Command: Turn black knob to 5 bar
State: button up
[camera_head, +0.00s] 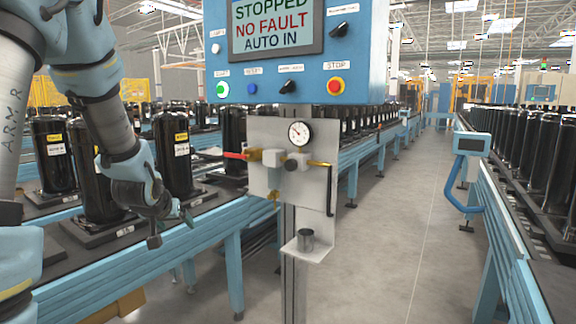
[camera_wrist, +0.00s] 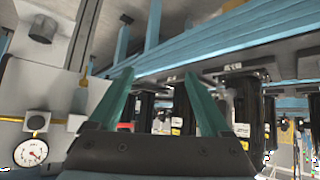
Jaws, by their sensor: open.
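A small black knob (camera_head: 291,165) sits on the white valve plate (camera_head: 325,205), just below a round pressure gauge (camera_head: 300,133). The gauge's reading is too small to tell. My gripper (camera_head: 172,228) is to the left of the plate and lower than the knob, apart from both. In the wrist view its teal fingers (camera_wrist: 160,85) are spread, with nothing between them.
A blue control box (camera_head: 300,98) with buttons and more black switches hangs above the plate. A red-handled valve (camera_head: 236,155) sticks out left of it. A grey cup (camera_head: 305,239) stands on the small shelf below. Black compressors (camera_head: 172,150) line the left conveyor. The right aisle is clear.

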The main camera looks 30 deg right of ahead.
jog(key=w+d+r+m+t+h, duration=0.1)
jog(key=w+d+r+h, duration=0.1)
jog(key=d, duration=0.4)
jog(key=w+d+r+m+t+h, duration=0.1)
jog(key=w+d+r+h, duration=0.1)
jog(key=d, duration=0.4)
jog(key=m+g+h+p, duration=0.1)
jog(key=m+h+p, duration=0.15)
jog(key=h, duration=0.55)
send_near(289, 166)
jog(key=shift+m, duration=0.55)
jog(key=p+x, duration=0.3)
jog(key=x, duration=0.5)
jog(key=shift+r, duration=0.2)
jog(key=shift+w+d+f+p, duration=0.1)
jog(key=shift+w+d+p, duration=0.2)
jog(key=shift+d, duration=0.25)
jog(key=shift+c, duration=0.4)
grip_shut()
jog(key=shift+f+b, duration=0.1)
jog(key=shift+b, duration=0.45)
